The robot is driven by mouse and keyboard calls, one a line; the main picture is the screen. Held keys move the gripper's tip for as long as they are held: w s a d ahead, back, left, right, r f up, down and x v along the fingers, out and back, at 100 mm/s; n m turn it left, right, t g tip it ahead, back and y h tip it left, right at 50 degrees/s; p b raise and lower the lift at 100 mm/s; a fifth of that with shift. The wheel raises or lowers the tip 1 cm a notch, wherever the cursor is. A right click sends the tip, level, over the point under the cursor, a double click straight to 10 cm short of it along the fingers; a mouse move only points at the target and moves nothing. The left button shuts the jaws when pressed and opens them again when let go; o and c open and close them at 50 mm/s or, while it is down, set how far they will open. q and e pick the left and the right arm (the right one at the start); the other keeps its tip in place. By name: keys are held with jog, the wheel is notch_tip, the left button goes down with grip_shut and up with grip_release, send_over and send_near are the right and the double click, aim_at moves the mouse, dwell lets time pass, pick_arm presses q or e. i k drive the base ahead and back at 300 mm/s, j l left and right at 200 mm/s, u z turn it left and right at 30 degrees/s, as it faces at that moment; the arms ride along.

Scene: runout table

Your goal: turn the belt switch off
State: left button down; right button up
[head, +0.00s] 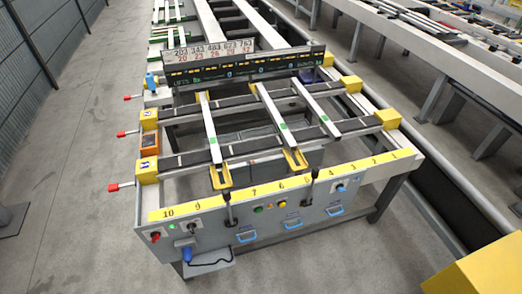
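The grey front panel (215,223) of the runout table carries several controls, and none has a label I can read as the belt switch. At its left end are a red knob (155,237), a small lit green lamp (172,227) and a dark knob (193,228) on a light plate. Green (258,209) and yellow (282,204) buttons sit mid-panel. A blue knob (341,188) on a light plate is to the right. Their exact settings are too small to tell. Neither of my grippers is in view.
A yellow numbered strip (225,193) runs along the panel's top edge. Blue handles (247,237) and a blue plug (187,254) stick out below. Red-tipped levers (115,187) project left. A yellow block (480,275) fills the lower right corner.

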aim_at(156, 235)
jog(key=u, duration=1.35)
